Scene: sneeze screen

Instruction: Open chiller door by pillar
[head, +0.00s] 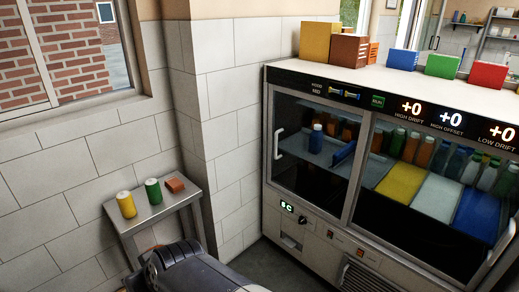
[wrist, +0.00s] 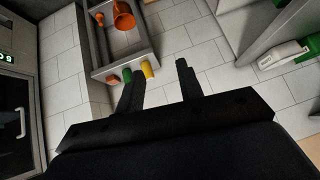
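The chiller (head: 400,105) stands right of the tiled pillar (head: 208,110) in the head view. The head view does not show my fingers.
A small side table (head: 150,215) left of the pillar holds a yellow container (head: 126,204), a green container (head: 153,191) and a red-brown block (head: 175,184). A second chiller door (head: 430,190) is at right. Boxes stand on the chiller top. Some floor (head: 265,262) shows before the chiller.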

